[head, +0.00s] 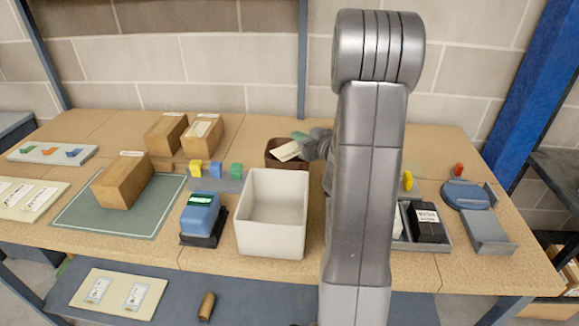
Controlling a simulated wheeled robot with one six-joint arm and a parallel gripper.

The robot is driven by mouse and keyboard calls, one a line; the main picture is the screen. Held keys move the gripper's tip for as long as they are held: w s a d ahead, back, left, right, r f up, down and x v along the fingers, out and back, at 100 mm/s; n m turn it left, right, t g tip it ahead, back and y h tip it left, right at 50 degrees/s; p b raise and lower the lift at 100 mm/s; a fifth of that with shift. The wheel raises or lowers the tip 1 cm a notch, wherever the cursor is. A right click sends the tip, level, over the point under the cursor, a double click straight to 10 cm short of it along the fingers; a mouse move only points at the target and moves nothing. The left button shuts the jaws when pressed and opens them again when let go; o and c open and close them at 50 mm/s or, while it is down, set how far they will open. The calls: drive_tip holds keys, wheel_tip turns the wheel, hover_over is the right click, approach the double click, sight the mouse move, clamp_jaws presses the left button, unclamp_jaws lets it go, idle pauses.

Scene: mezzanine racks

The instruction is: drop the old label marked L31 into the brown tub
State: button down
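The brown tub (287,164) stands at the back of the table, behind the white bin. A pale label (286,151) is at the tub's mouth, tilted, with its right end at my gripper (301,143). Any mark on it is too small to read, so I cannot confirm L31. My gripper reaches in from the right at the tub's rim and appears shut on this label. My arm hides part of the fingers and the table to the right of the tub.
A white bin (272,246) stands in front of the tub. A blue device (200,214) is left of it. Cardboard boxes (124,182) stand at the left, one on a green mat (80,215). A grey tray (434,240) and a blue round-ended dispenser (465,195) are at the right.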

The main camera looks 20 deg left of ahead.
drive_tip(key=c, duration=1.6)
unclamp_jaws()
drive_tip(key=b+v, duration=0.1)
drive_tip(key=v, duration=1.2)
drive_tip(key=shift+s+d, duration=0.2)
drive_tip(key=shift+d, duration=0.1)
drive_tip(key=p+x, duration=0.1)
drive_tip(key=x, duration=1.2)
drive_tip(key=shift+r, duration=0.1)
drive_tip(key=shift+w+a+r+p, duration=0.3)
drive_tip(key=shift+a+r+p, duration=0.1)
drive_tip(key=shift+r+p, duration=0.55)
drive_tip(key=shift+r, duration=0.25)
drive_tip(key=shift+d, duration=0.1)
